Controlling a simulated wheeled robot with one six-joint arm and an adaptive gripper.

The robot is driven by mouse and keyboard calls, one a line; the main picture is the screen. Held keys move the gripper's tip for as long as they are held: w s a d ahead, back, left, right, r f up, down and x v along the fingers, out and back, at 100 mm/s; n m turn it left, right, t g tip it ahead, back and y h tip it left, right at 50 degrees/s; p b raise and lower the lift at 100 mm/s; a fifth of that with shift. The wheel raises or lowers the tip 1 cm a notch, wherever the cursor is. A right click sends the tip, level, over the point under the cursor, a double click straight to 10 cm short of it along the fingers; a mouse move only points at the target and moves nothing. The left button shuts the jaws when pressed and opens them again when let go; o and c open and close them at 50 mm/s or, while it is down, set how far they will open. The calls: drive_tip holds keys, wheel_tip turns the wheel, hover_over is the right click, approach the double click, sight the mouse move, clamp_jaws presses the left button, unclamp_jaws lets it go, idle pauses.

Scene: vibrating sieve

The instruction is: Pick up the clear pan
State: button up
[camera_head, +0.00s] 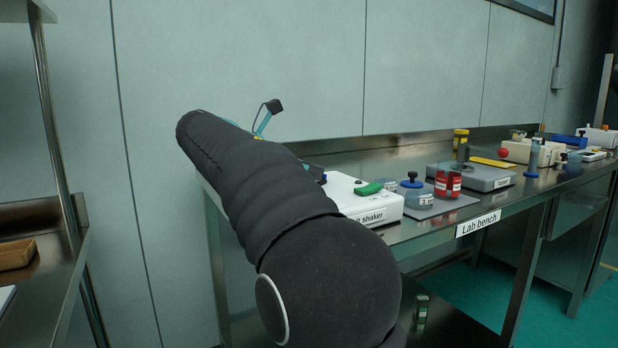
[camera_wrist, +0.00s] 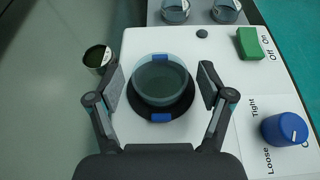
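The clear pan (camera_wrist: 160,75) is a round, see-through bluish dish. In the wrist view it sits on a dark round plate (camera_wrist: 133,101) with blue clamps (camera_wrist: 161,118), on top of the white shaker (camera_wrist: 225,125). My gripper (camera_wrist: 159,86) is open, with one finger left of the pan and one right of it. A gap shows between each finger pad and the pan, and nothing is held. In the head view my black arm hides the pan and most of the gripper; the shaker (camera_head: 378,211) shows partly.
The shaker carries a blue knob (camera_wrist: 284,129) and a green switch (camera_wrist: 249,43). Clear labelled containers (camera_wrist: 175,11) stand beyond it.

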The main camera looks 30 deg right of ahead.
drive_tip(key=c, duration=0.9)
